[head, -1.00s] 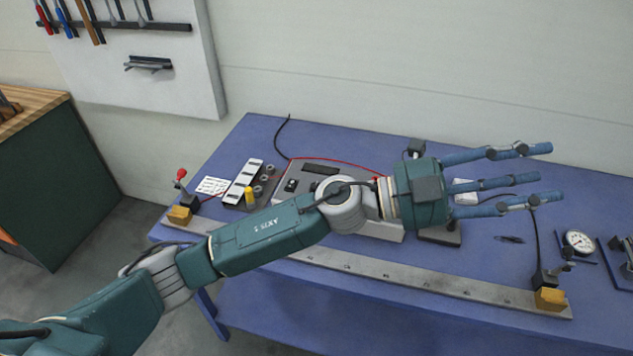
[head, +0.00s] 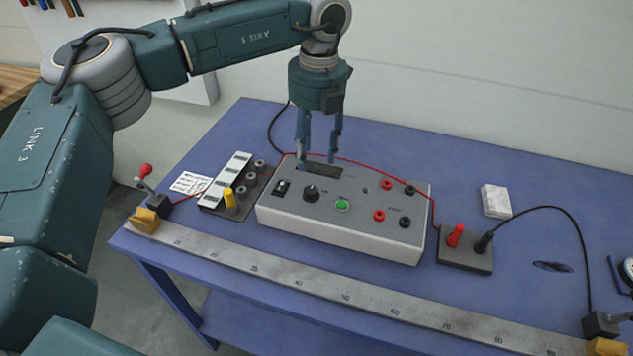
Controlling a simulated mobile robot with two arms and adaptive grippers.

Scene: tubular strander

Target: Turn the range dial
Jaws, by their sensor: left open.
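The range dial is a black round knob (head: 311,193) on the grey top panel of a white-sided instrument box (head: 335,228) on the blue table, in the head view. A green button (head: 342,205) sits to its right and a black switch (head: 282,188) to its left. My left gripper (head: 318,158) points down over the back of the box, behind the dial and near the dark display window (head: 320,170). Its fingers are apart with nothing between them. Whether the fingertips touch the box I cannot tell. My right gripper is not in view.
A ruled metal bar (head: 300,280) runs along the table's front edge. A block with several terminals and a yellow plug (head: 230,198) stands left of the box. A black terminal block (head: 465,260) stands right, with a red wire crossing behind the box. The back right table is mostly clear.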

